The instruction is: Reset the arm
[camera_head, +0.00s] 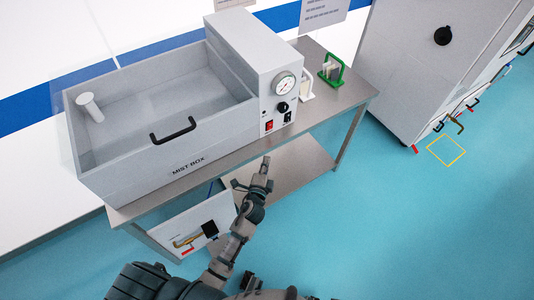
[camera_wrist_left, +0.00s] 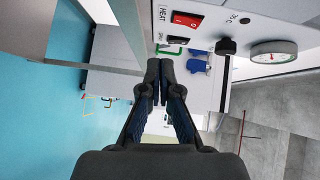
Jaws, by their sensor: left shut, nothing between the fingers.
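My left arm reaches in from the bottom of the head view. Its gripper (camera_head: 265,164) is in front of the bench, below and left of the mist box's control panel. In the left wrist view the two dark fingers (camera_wrist_left: 159,68) are together with nothing between them. The panel carries a gauge (camera_head: 285,84), a black knob (camera_head: 283,106) and a red switch (camera_head: 269,125); the red switch also shows in the left wrist view (camera_wrist_left: 187,20). My right gripper is not in view.
A green-handled holder (camera_head: 332,72) and a small white piece (camera_head: 306,88) stand on the metal bench (camera_head: 345,94), right of the box. A lower shelf (camera_head: 295,168) lies underneath. A large grey cabinet (camera_head: 408,65) stands at the right.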

